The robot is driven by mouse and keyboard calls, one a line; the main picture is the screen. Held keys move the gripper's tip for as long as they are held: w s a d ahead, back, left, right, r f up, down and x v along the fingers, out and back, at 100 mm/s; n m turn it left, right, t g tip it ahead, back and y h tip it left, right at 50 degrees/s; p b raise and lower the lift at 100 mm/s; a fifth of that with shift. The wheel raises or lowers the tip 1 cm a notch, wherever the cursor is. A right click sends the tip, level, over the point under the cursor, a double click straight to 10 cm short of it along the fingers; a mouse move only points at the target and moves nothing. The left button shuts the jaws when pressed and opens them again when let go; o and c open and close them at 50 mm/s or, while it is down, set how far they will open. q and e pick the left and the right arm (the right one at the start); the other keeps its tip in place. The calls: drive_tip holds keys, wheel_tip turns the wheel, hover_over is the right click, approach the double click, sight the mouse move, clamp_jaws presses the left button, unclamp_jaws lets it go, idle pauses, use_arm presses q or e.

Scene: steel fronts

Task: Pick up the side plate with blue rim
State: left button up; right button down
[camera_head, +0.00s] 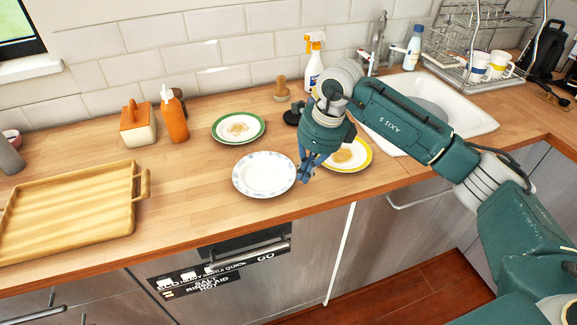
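The side plate with blue rim (262,175) lies on the wooden counter near its front edge, white with a pale blue patterned rim. It looks empty. My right gripper (305,175) points down at the right edge of this plate, its bluish fingers close to the rim. I cannot tell whether the fingers touch the rim or how far apart they are. My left gripper is not in view.
A green-rimmed plate (220,131) and a yellow-rimmed plate (361,163), both with food stains, lie nearby. A wooden tray (65,215) fills the counter's left. An orange bottle (174,118), a spray bottle (313,65) and the sink (467,112) stand behind.

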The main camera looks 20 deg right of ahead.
sight(287, 178)
drive_tip(key=w+a, duration=0.1)
drive_tip(key=w+a+p, duration=0.1)
drive_tip(key=w+a, duration=0.1)
drive_tip(key=shift+w+a, duration=0.1)
drive_tip(key=shift+a, duration=0.15)
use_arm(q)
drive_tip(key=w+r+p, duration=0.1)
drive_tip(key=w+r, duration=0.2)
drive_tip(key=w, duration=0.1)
use_arm(e)
drive_tip(key=shift+f, duration=0.35)
drive_tip(key=shift+d+f+b, duration=0.1)
drive_tip(key=shift+f+b, duration=0.35)
drive_tip(key=shift+b, duration=0.1)
drive_tip(key=s+d+b, duration=0.2)
drive_tip(key=s+d, duration=0.3)
drive_tip(key=s+d+b, duration=0.2)
drive_tip(key=s+d, duration=0.3)
drive_tip(key=d, duration=0.1)
drive_tip(key=shift+s+f, duration=0.2)
drive_tip(key=shift+s+d+r, duration=0.1)
drive_tip(key=shift+s+d, duration=0.2)
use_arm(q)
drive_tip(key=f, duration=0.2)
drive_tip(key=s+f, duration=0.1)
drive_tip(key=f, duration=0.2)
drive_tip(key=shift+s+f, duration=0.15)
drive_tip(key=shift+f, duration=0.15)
